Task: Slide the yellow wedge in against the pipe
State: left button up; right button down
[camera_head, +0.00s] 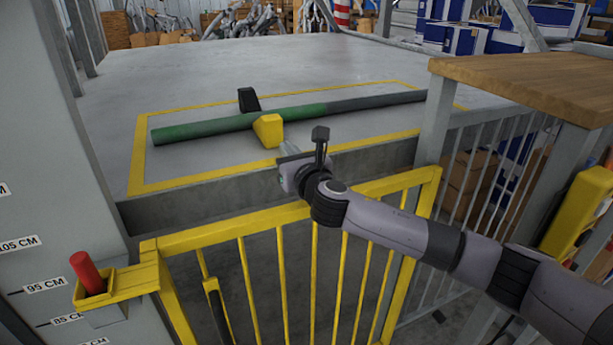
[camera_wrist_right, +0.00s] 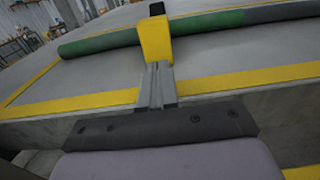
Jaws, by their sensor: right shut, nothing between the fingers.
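The yellow wedge (camera_head: 268,130) stands on the grey platform at the near side of the pipe (camera_head: 315,110), which is green on the left and dark grey on the right. In the right wrist view the wedge (camera_wrist_right: 155,40) stands in front of the green pipe (camera_wrist_right: 100,42); I cannot tell whether they touch. A black wedge (camera_head: 248,100) is on the pipe's far side. My right gripper (camera_head: 287,147) is shut and empty. Its fingers (camera_wrist_right: 157,84) point at the wedge's near face, at or very close to it. My left gripper is not in view.
A yellow line frame (camera_head: 180,182) is painted around the pipe on the platform. A yellow gate (camera_head: 300,215) stands below the platform edge, under my right arm. A wooden-topped table (camera_head: 540,85) is at the right. A red handle (camera_head: 87,272) is at the left.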

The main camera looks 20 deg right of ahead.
jog(key=s, duration=0.9)
jog(key=shift+d+f+b, duration=0.1)
jog(key=shift+d+b, duration=0.15)
jog(key=shift+b, duration=0.05)
